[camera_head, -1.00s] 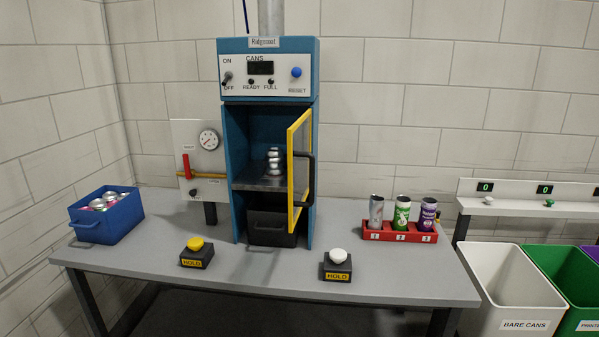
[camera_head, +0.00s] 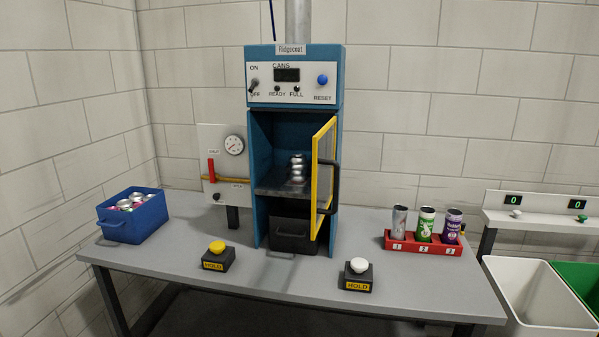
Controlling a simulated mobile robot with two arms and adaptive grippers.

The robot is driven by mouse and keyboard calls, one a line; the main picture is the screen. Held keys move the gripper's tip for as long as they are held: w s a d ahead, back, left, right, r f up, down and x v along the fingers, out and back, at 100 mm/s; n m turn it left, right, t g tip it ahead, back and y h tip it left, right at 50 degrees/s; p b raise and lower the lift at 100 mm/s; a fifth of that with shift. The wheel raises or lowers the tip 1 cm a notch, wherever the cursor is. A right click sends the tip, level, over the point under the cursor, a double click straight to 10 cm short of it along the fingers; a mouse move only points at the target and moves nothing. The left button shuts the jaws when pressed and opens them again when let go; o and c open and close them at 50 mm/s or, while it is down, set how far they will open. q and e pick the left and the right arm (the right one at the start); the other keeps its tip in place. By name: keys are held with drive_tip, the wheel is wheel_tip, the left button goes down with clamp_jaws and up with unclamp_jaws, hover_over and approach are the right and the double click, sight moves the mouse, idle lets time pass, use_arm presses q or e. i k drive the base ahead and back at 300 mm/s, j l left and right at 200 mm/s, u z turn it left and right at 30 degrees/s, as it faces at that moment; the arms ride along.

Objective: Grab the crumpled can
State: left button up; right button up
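A crumpled silver can (camera_head: 297,169) stands upright on the shelf inside the blue machine (camera_head: 259,150). Its sides look pinched in. The machine's yellow-framed door (camera_head: 322,180) stands open, swung out to the right of the can, with a dark handle on it. Neither of my grippers shows in the head view.
A blue bin (camera_head: 133,229) of cans stands at the table's left. A yellow button (camera_head: 217,247) and a white button (camera_head: 358,265) sit near the front edge. A red rack (camera_head: 423,245) holds three cans at right. A white bin (camera_head: 540,297) and a green bin (camera_head: 577,273) stand beyond.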

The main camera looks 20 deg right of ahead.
sight(298, 171)
drive_tip(key=i+j+z, duration=0.1)
drive_tip(key=i+j, duration=0.2)
drive_tip(key=i+j+z, duration=0.25)
drive_tip(key=i+j, duration=0.25)
drive_tip(key=j, duration=0.25)
drive_tip(key=i+j+z, duration=0.15)
drive_tip(key=j, duration=0.25)
drive_tip(key=i, duration=0.1)
